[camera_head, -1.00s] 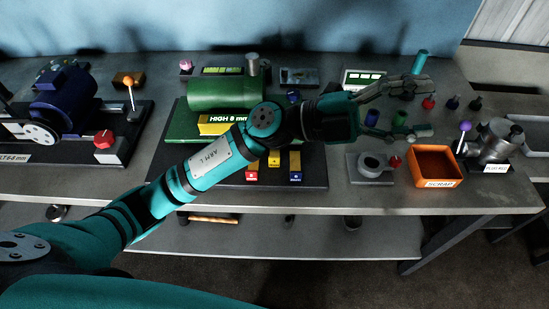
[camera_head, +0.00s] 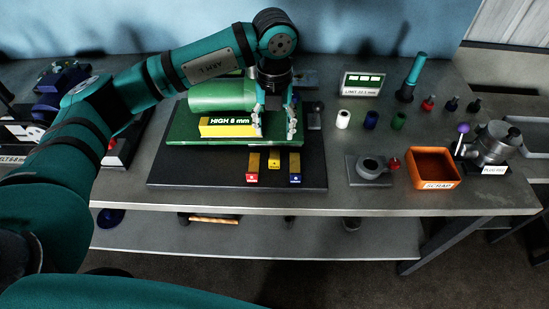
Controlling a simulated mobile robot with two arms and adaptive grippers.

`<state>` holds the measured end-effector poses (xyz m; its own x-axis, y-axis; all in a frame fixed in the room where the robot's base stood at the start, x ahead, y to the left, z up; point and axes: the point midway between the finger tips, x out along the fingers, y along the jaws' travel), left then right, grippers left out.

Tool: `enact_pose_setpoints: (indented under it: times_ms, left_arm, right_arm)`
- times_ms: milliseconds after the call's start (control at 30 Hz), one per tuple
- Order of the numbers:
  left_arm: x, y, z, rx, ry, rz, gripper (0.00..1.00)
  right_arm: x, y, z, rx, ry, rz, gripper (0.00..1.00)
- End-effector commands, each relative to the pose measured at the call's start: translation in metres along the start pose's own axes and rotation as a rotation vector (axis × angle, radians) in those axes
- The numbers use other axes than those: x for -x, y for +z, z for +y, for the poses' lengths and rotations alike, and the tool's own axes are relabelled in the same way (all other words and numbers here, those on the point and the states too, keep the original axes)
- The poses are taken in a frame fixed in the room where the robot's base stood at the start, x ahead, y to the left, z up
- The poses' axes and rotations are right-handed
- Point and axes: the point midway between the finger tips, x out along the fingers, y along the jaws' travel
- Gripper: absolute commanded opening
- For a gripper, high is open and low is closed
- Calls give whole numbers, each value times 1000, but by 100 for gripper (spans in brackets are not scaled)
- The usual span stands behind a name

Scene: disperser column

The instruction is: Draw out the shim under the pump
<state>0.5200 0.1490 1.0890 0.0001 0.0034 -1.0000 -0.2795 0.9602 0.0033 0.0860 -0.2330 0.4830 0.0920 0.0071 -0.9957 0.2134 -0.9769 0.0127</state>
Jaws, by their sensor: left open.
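The green pump (camera_head: 218,97) sits on a green baseplate (camera_head: 190,135) with a yellow "HIGH 8 mm" sign (camera_head: 228,127) in front. Three small coloured pieces with labelled ends, red (camera_head: 252,172), yellow (camera_head: 274,162) and blue (camera_head: 295,172), lie at the baseplate's front edge on a dark plate (camera_head: 200,173). I cannot tell whether any of them reaches under the pump. My left gripper (camera_head: 276,127) points down, open, at the right end of the pump, its fingers spread over the baseplate's right part. I cannot tell whether it touches anything. My right gripper is out of view.
An orange SCRAP bin (camera_head: 433,185) and a grey ring-shaped fixture (camera_head: 370,168) stand to the right. Behind them are several small cylinders, a limit display (camera_head: 362,84) and a teal-handled tool (camera_head: 414,75). A metal plug-like device (camera_head: 493,145) stands at far right.

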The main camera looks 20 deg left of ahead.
Motion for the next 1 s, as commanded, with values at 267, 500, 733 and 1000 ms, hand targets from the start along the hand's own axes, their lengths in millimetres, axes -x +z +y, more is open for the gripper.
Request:
enact_pose_setpoints:
  times_ms: [267,500,733,1000]
  left_arm:
    - [-60,-2,0,-1,2,6,52]
    - [-107,-2,0,-2,0,5,52]
    - [-131,-1,-1,-2,-2,2,52]
    - [-135,-1,-1,-3,-2,1,52]
  right_arm:
    - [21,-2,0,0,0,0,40]
    - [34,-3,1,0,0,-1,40]
    - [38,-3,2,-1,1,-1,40]
    - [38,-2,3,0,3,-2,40]
